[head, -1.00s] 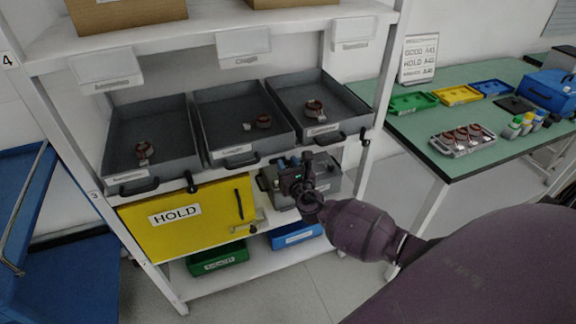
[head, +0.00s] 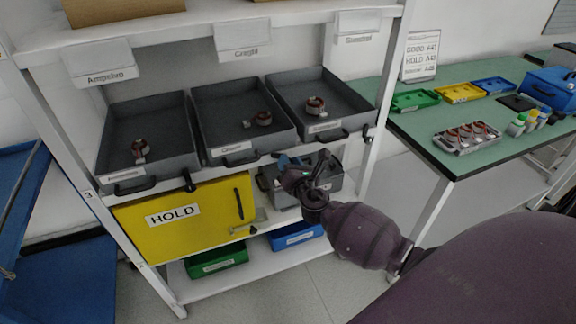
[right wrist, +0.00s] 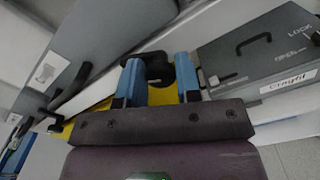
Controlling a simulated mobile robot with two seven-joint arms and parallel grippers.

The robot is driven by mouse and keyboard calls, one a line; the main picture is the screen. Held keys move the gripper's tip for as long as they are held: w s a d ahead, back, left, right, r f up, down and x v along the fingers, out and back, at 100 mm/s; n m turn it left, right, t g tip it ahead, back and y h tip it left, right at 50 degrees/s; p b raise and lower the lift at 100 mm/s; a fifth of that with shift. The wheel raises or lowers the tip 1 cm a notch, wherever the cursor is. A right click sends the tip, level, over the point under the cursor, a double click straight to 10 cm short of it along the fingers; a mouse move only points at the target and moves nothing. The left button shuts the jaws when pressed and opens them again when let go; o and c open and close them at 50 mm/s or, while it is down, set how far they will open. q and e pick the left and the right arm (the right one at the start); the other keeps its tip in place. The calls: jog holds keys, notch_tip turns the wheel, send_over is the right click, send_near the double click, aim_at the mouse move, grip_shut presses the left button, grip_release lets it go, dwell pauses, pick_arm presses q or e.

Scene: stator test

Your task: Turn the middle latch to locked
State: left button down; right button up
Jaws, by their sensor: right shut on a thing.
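The middle latch (right wrist: 155,66) is a black knob at the shelf edge. In the right wrist view it sits between the two blue fingers of my right gripper (right wrist: 159,84), which is shut on it. In the head view my right gripper (head: 286,166) is at the shelf edge below the middle tray, and its wrist hides most of the latch. The left latch (head: 189,181) and the right latch (head: 366,134) are black and stand clear of the gripper. My left gripper is not in view.
Three grey trays (head: 243,151) with copper-coloured parts sit above the latches. A yellow HOLD panel (head: 213,217) is below left. A grey box (head: 327,186) stands just behind my gripper. Green bin (head: 217,262) and blue bin (head: 297,236) sit lower. A green table (head: 480,172) is at right.

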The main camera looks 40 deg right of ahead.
jog(key=m+b, duration=0.1)
jog(key=m, duration=0.5)
jog(key=m+b, duration=0.1)
jog(key=m, duration=0.5)
jog(key=shift+f+m, duration=0.2)
jog(key=shift+m, duration=0.1)
dwell(0.4)
jog(key=o, duration=0.7)
jog(key=shift+o, duration=1)
